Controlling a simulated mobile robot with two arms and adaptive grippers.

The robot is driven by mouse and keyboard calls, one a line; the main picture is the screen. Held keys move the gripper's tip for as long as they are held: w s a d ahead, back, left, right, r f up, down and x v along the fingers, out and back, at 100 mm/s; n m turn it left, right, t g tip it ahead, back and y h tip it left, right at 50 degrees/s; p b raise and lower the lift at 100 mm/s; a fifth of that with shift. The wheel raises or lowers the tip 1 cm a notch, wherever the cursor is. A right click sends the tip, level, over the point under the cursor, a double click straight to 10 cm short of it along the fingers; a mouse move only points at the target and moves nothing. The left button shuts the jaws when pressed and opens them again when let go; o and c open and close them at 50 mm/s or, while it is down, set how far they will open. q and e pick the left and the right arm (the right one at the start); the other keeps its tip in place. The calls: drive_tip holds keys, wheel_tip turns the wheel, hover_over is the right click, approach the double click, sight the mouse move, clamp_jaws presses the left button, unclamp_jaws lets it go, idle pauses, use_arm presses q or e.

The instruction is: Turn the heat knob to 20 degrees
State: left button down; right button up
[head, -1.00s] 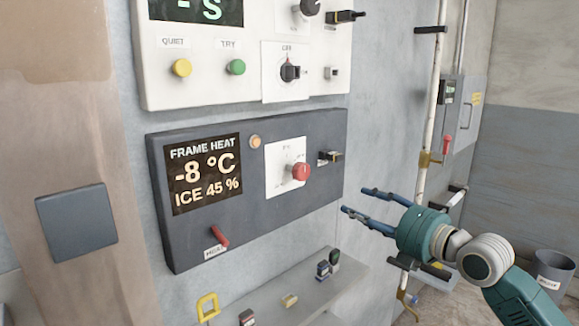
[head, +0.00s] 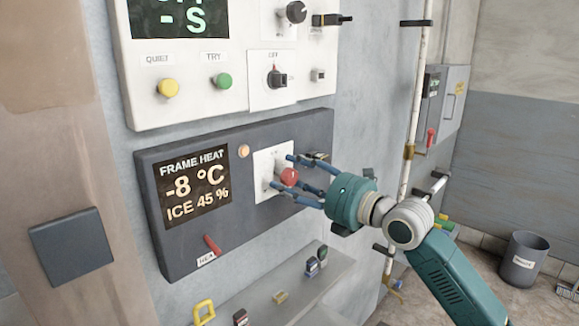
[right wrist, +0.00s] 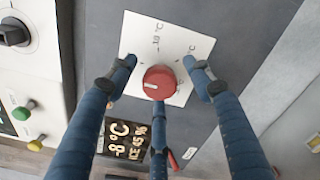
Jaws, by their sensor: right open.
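The red heat knob (head: 289,177) sits on a white dial plate (head: 262,187) on the dark frame heat panel (head: 190,254). The panel display (head: 194,187) reads FRAME HEAT -8 °C, ICE 45 %. My right gripper (head: 283,178) is open, its blue fingers around the knob in the head view. In the right wrist view the knob (right wrist: 159,82) shows between the open fingers, with a pale mark on its face. I cannot tell whether any finger touches it. Part of the dial scale is hidden. My left gripper is not in view.
A red lever (head: 212,244) is at the panel's lower edge. A white panel (head: 200,105) above has yellow and green buttons and a black knob (head: 277,78). A shelf (head: 262,313) below holds small items. A pipe (head: 413,110) runs up on the right.

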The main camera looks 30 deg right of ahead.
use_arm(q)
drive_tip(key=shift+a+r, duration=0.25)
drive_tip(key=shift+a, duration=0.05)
use_arm(e)
drive_tip(key=shift+w+a, duration=0.25)
drive_tip(key=shift+w, duration=0.15)
drive_tip(key=c, duration=1.2)
